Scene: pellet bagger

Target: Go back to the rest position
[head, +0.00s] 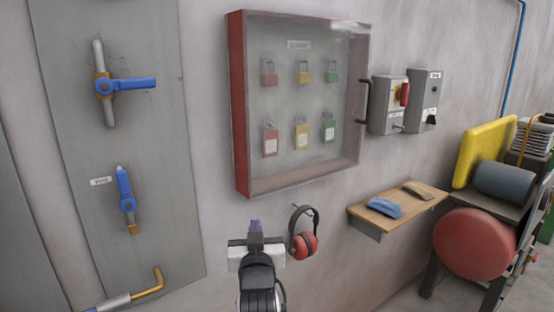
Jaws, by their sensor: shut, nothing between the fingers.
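My gripper (255,227) is at the bottom middle of the head view, in front of the wall and below the lock cabinet. Its fingers point up and are shut with nothing between them. The white gripper body and dark wrist show below the fingers. The rest of my arm is out of the picture.
Red ear defenders (304,240) hang just right of my gripper. A lock cabinet (239,120) holds several padlocks behind a clear door. Blue-handled valves (125,85) are on a grey panel at left. A wooden shelf (427,199) and machine with red drum (474,243) stand right.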

